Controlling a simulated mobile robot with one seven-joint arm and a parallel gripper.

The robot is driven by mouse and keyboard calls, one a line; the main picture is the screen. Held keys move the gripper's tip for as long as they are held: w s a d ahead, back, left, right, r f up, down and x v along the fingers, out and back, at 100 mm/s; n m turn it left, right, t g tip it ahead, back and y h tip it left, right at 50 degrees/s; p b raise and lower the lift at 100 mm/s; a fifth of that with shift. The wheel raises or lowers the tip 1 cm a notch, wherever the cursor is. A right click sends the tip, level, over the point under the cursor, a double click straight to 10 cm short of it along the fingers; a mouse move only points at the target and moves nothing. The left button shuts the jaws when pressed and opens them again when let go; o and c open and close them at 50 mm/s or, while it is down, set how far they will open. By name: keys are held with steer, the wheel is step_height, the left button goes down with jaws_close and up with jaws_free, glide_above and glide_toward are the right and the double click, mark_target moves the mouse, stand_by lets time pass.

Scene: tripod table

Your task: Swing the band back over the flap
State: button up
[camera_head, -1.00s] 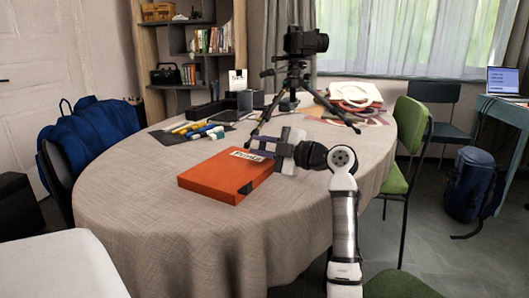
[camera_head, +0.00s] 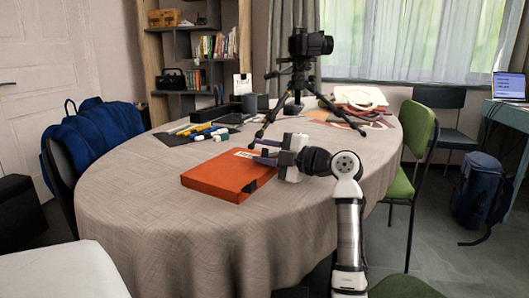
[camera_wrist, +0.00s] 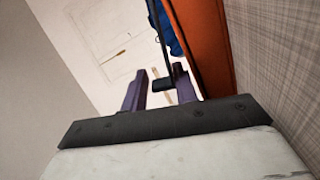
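An orange box file (camera_head: 225,175) lies flat on the table, with a white label on its top. A small black piece (camera_head: 250,187) shows at its right front edge. My gripper (camera_head: 262,152) is beside the box's far right corner, its purple fingers pointing left and parted. In the wrist view, the fingers (camera_wrist: 160,82) stand apart with a black strip, which looks like the band (camera_wrist: 160,35), running down to a dark tab between them. The orange box side (camera_wrist: 205,40) is just right of the fingers. I cannot tell whether the fingers touch the tab. The flap is not clearly distinguishable.
A camera on a tripod (camera_head: 297,75) stands on the round table behind my gripper, its legs spread close by. Markers (camera_head: 205,132) lie on a dark mat behind the box. The front of the tablecloth (camera_head: 180,225) is clear. A green chair (camera_head: 415,140) is at the right.

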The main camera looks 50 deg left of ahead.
steer(key=shift+o, duration=1.3)
